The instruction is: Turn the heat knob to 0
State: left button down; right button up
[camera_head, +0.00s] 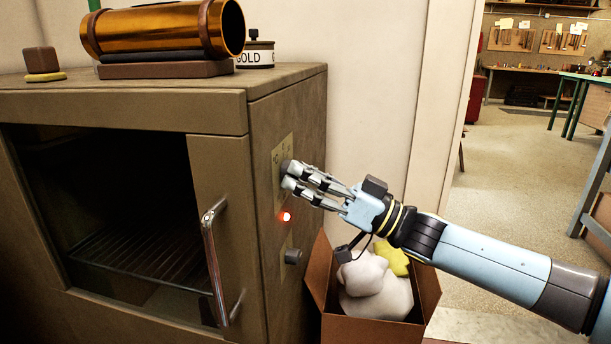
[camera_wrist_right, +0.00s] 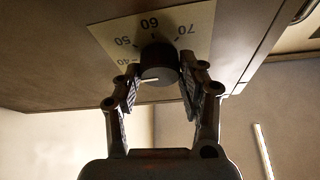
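The heat knob (camera_wrist_right: 160,62) is a dark round knob on a pale dial plate with 40, 50, 60 and 70 visible. A short white mark on its face points to the left in the right wrist view. The plate (camera_head: 282,162) is on the right side of the brown oven (camera_head: 220,112). My right gripper (camera_head: 288,177) is at the knob, one finger on each side. In the right wrist view its fingertips (camera_wrist_right: 160,80) appear to touch the knob's sides. The 0 mark cannot be made out. My left gripper is out of view.
A red light (camera_head: 286,217) and a second dark knob (camera_head: 293,257) sit lower on the same side. An open cardboard box (camera_head: 372,330) with white and yellow cloths stands beside the oven, below my right arm. A copper cylinder (camera_head: 150,30) and a tin (camera_head: 256,56) are on top.

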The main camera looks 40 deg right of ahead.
jog(key=c, duration=0.5)
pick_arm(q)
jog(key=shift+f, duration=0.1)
pick_arm(e)
jog(key=shift+c, duration=0.2)
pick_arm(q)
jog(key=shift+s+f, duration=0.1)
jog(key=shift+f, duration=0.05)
pick_arm(e)
jog(key=shift+f+n, duration=0.1)
jog(key=shift+n, duration=0.6)
pick_arm(q)
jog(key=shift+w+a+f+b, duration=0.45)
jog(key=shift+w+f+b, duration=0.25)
jog(key=shift+b, duration=0.5)
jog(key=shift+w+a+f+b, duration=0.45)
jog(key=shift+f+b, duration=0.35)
jog(key=shift+b, duration=0.4)
pick_arm(e)
jog(key=shift+w+d+n+g+y, duration=0.1)
jog(key=shift+n+g+y, duration=0.45)
jog(key=shift+n+g, duration=2.05)
jog(key=shift+s+n+g+y, duration=0.1)
jog(key=shift+n+g+y, duration=0.45)
jog(key=shift+n, duration=4.05)
jog(key=shift+w+d+n+g+y, duration=0.1)
jog(key=shift+n+g+y, duration=0.95)
jog(key=shift+n, duration=2.55)
jog(key=shift+g+h, duration=0.4)
jog(key=shift+h, duration=0.05)
